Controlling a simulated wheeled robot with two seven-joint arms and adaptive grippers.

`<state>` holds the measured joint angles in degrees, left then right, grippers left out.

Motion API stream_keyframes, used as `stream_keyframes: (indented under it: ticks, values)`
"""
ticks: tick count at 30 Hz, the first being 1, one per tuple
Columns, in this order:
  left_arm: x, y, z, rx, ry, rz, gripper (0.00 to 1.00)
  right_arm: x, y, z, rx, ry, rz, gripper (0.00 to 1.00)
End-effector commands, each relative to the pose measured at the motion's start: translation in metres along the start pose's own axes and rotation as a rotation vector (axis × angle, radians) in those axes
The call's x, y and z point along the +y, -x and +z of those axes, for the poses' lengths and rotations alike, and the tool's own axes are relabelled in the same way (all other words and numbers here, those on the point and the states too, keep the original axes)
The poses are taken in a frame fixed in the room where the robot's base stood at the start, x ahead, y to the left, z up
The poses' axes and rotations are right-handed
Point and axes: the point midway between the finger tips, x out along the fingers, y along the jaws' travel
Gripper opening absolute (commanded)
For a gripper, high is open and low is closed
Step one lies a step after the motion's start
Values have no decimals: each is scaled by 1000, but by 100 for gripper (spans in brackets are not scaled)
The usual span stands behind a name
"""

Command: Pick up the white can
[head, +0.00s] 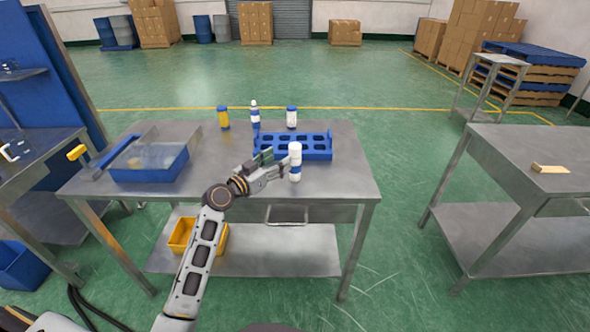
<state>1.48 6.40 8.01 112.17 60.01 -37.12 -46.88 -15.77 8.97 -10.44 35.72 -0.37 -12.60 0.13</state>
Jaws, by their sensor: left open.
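A white can (295,151) with a blue band low on its side stands upright on the metal table, in front of the blue rack (321,153). My left gripper (281,166) is open just left of this can, with its fingers pointing at it. I cannot tell whether the fingers touch the can or reach around it. Two other white-and-blue containers stand behind the rack: one with a narrow top (255,118) and one plain can (291,117). My right gripper is not in view.
A yellow can (223,117) stands at the table's back. A blue bin (150,172) with a clear cover sits on the left. The table's right front (345,180) is clear. A yellow bin (181,235) is on the lower shelf. Another metal table (500,155) stands to the right.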

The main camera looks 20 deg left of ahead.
Motion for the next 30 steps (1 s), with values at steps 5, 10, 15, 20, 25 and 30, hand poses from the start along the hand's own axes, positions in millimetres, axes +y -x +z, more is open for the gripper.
stream_keyframes:
  ticks: [5, 10, 15, 20, 25, 30]
  values:
    - [0, -17, -1, 1, 1, 0, 57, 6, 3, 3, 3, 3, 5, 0]
    - [0, -32, -1, 1, 0, 0, 57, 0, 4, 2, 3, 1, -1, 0]
    - [0, -39, 0, 0, 0, 0, 57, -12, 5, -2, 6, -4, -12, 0]
    - [0, -39, 0, -1, 0, 0, 57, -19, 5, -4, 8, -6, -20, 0]
    - [0, -39, 0, 0, 0, 0, 57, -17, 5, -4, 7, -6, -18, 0]
    - [1, -44, -1, 0, 1, 0, 57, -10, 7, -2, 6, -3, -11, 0]
